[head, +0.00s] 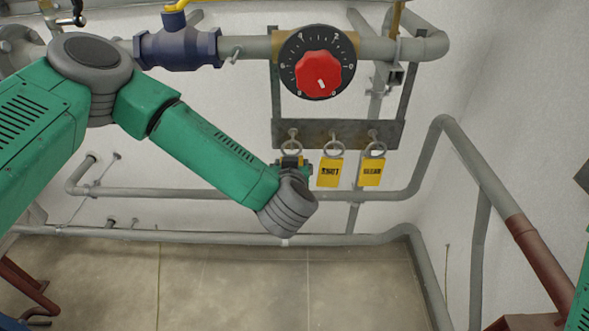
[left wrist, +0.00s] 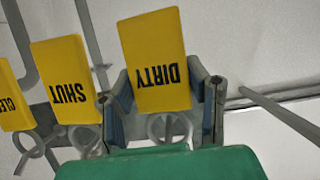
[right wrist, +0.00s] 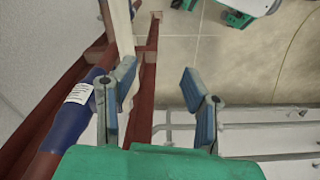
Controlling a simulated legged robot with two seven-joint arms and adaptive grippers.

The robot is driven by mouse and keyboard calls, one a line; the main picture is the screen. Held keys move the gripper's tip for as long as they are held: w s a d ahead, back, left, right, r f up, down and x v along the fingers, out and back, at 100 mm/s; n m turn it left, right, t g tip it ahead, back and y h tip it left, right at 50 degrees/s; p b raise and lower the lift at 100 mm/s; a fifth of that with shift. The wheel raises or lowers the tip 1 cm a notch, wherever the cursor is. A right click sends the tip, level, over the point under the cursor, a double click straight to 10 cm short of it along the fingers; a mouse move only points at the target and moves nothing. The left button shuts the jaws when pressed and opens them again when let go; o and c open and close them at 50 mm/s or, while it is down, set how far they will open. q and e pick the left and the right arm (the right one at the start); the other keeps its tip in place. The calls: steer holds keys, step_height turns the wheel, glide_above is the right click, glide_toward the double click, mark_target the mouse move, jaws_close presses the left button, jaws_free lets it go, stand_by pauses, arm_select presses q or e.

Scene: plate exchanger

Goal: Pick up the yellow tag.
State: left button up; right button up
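Three yellow tags hang by rings from hooks on a metal plate. In the left wrist view, upside down, they read DIRTY (left wrist: 153,60), SHUT (left wrist: 66,80) and a partly cut-off CLE... (left wrist: 12,100). The head view shows the SHUT tag (head: 330,172) and the rightmost tag (head: 371,172); the DIRTY tag is mostly hidden there by my left gripper (head: 291,163). My left gripper (left wrist: 162,95) is open, with its fingers on either side of the DIRTY tag's ring end. Whether a finger touches it is unclear. My right gripper (right wrist: 158,82) is open and empty.
The metal hook plate (head: 345,133) is fixed below a red knob (head: 319,74) with a dial. A blue valve (head: 178,48) sits on the upper pipe. Grey pipes (head: 385,195) run along the wall behind the tags. In the right wrist view, red-brown bars (right wrist: 65,75) stand left of my right gripper.

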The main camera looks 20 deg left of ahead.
arm_select(q)
steer(key=shift+a+f, duration=0.15)
steer(key=shift+a, duration=0.2)
steer(key=shift+c, duration=0.8)
steer(key=shift+d, duration=0.7)
steer(key=shift+c, duration=0.6)
steer(key=shift+d+r+p, duration=0.1)
steer(key=shift+r+p, duration=0.65)
steer(key=shift+p, duration=0.05)
steer(key=s+d+p, duration=0.1)
steer(key=s+d, duration=0.3)
steer(key=s, duration=1.3)
steer(key=shift+s+p, duration=0.15)
steer(key=shift+p, duration=0.25)
arm_select(e)
steer(key=r, duration=0.3)
steer(key=shift+a+r, duration=0.2)
steer(key=shift+r, duration=0.05)
arm_select(q)
steer(key=shift+w, duration=0.2)
